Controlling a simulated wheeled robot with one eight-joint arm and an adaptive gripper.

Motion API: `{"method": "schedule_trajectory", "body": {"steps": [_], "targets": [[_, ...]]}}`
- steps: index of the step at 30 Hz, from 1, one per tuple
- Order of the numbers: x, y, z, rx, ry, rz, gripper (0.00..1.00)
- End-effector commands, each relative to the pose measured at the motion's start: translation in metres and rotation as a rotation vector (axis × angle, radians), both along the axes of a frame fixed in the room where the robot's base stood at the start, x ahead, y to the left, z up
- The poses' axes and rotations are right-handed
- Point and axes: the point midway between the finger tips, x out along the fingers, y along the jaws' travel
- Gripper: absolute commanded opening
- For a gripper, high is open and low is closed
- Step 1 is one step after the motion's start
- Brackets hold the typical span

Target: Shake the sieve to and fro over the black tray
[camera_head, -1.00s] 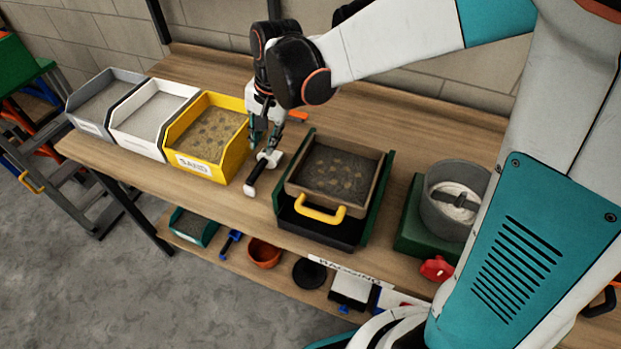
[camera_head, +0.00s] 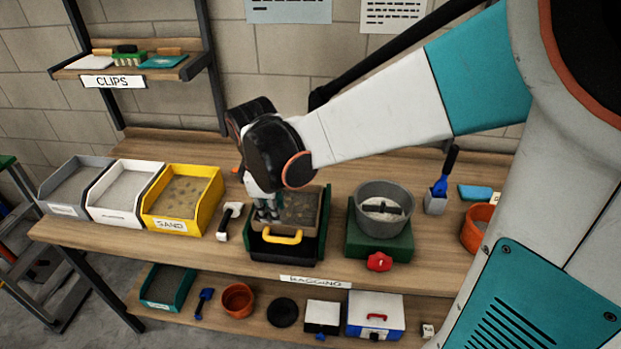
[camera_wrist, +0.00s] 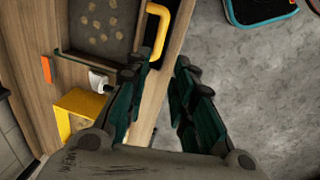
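The sieve (camera_head: 301,208) is a brown wooden-framed box of brown material with pale lumps, with a yellow handle (camera_head: 282,237) at its front. It rests in a green-sided stand over the black tray (camera_head: 280,251). In the wrist view the yellow handle (camera_wrist: 157,28) lies just beyond my fingertips, apart from them. My gripper (camera_wrist: 164,68) is open and empty, its two dark green fingers spread. In the head view my gripper (camera_head: 266,216) is above the sieve's left part and hides some of it.
A yellow SAND bin (camera_head: 182,202), a white bin (camera_head: 124,195) and a grey bin (camera_head: 74,188) stand to the left. A black-handled scoop (camera_head: 229,220) lies between. A grey pot (camera_head: 383,208) on a green base (camera_head: 378,241) stands to the right. A lower shelf holds several items.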

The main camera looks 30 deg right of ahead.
Motion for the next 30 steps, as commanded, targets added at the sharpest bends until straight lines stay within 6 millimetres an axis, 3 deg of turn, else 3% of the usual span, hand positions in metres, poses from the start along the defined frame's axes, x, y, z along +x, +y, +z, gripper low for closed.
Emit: {"method": "schedule_trajectory", "body": {"steps": [5,21,30], "targets": [[0.001,-0.002,-0.021,0.0,0.0,0.003,0.23],[0.017,-0.012,-0.118,0.001,0.0,0.0,0.23],[0.02,-0.014,-0.134,0.001,0.0,0.0,0.23]]}}
